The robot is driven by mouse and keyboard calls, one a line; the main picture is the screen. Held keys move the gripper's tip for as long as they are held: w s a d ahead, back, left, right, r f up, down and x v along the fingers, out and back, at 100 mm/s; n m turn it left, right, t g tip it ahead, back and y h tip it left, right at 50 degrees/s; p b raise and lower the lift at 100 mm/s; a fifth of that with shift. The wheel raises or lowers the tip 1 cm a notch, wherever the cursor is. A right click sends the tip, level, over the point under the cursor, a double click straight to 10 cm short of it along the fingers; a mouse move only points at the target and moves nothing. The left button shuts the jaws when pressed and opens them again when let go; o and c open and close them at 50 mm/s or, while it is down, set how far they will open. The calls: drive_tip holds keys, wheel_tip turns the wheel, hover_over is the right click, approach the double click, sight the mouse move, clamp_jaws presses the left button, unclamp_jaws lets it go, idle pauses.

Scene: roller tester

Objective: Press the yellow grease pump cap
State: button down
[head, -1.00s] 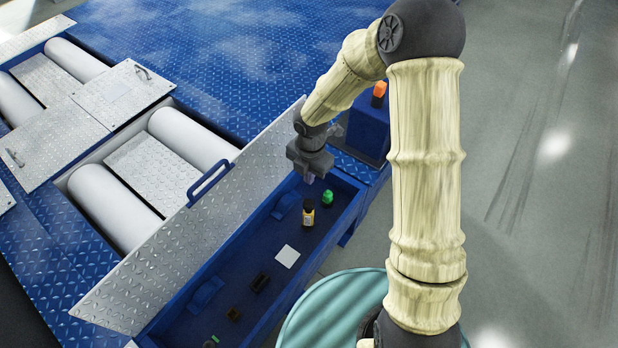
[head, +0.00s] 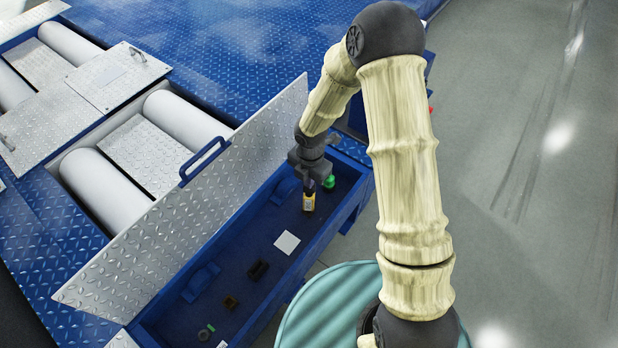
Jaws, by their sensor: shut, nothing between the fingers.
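The small yellow grease pump (head: 309,203) stands in the blue open trough (head: 252,238), toward its far end. A pale label shows on its yellow body. My gripper (head: 309,188) is shut and points down directly over the pump's top in this view. The fingers overlap the top of the pump, so the cap is mostly hidden. I cannot tell whether the fingertips touch it.
A green object (head: 329,181) sits close beside my gripper.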

drive_tip(key=shift+f+b, duration=0.3)
drive_tip(key=shift+f, duration=1.15)
drive_tip(key=shift+s, duration=0.1)
wheel_tip(320, 180, up, 14)
drive_tip(key=p, duration=0.8)
drive_tip(key=shift+r, duration=0.15)
drive_tip(key=shift+p, duration=0.3)
